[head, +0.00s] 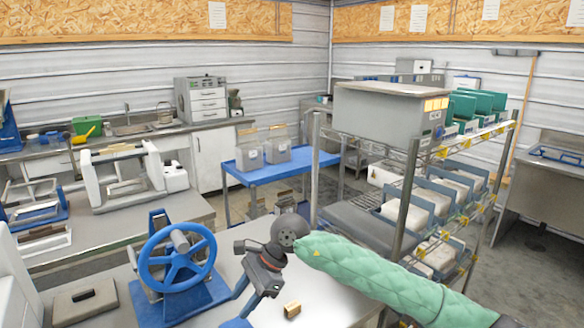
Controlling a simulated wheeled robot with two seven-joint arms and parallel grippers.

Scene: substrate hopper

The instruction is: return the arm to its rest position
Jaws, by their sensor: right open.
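My right arm (385,275), in a green padded sleeve, comes in from the lower right and reaches over the pale bench. Its dark wrist bends down to my right gripper (238,306). The gripper has blue fingers, which are apart with nothing seen between them. It is just right of the blue handwheel (178,258); whether they touch cannot be told. My left gripper is not in view.
A small brass-coloured block (292,310) lies on the bench (335,295) right of the gripper. A wire shelf rack (403,205) with trays and a grey hopper box (388,112) stands behind my right arm. A blue table (285,168) stands further back.

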